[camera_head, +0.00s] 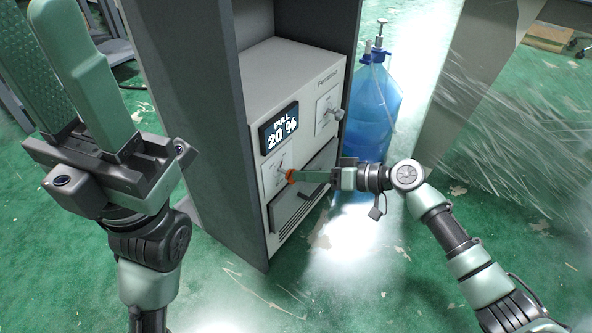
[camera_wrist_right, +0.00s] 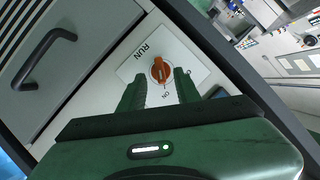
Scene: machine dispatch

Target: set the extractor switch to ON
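The extractor switch is an orange rotary knob (camera_wrist_right: 160,70) on a white plate in the right wrist view. The plate reads RUN on one side and what looks like ON nearer my gripper. The knob also shows as a small orange spot (camera_head: 290,175) in the head view, on the machine's front. My right gripper (camera_wrist_right: 159,80) is at the knob, one finger on each side, with gaps visible. Its fingers also reach the knob in the head view (camera_head: 300,176). The knob's exact pointing direction is hard to tell. My left gripper (camera_head: 62,75) is raised, empty, fingers apart.
The white machine (camera_head: 285,62) sits in a dark grey cabinet (camera_head: 185,110). It has a PULL 20 % display (camera_head: 280,130), a grey lever (camera_head: 334,114) and a drawer handle (camera_wrist_right: 44,58). A blue bottle (camera_head: 370,115) stands behind right. Green floor is clear in front.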

